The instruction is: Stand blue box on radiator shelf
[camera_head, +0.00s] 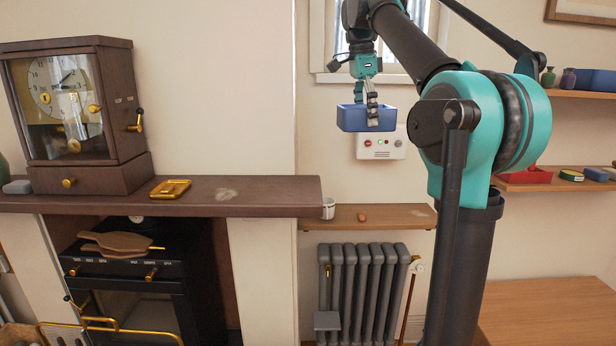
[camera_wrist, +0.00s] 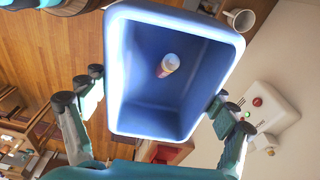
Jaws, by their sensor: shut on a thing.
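The blue box (camera_head: 366,119) is an open-topped bin held in the air, above the radiator shelf in the head view. My gripper (camera_head: 365,97) points down and is shut on it. In the wrist view, the fingers of my gripper (camera_wrist: 158,105) show on both sides of the blue box (camera_wrist: 125,75). A small white and reddish cylinder (camera_wrist: 168,65) lies inside the box. The radiator shelf (camera_head: 395,216) is a narrow wooden board above the grey radiator. My gripper and the box are apart from it.
A white mug (camera_head: 328,208) and a small orange-brown object (camera_head: 362,217) are at the shelf's left part; its right part looks bare. A white control panel (camera_head: 382,145) is on the wall behind the box. The mantel (camera_head: 250,197) ends left of the shelf.

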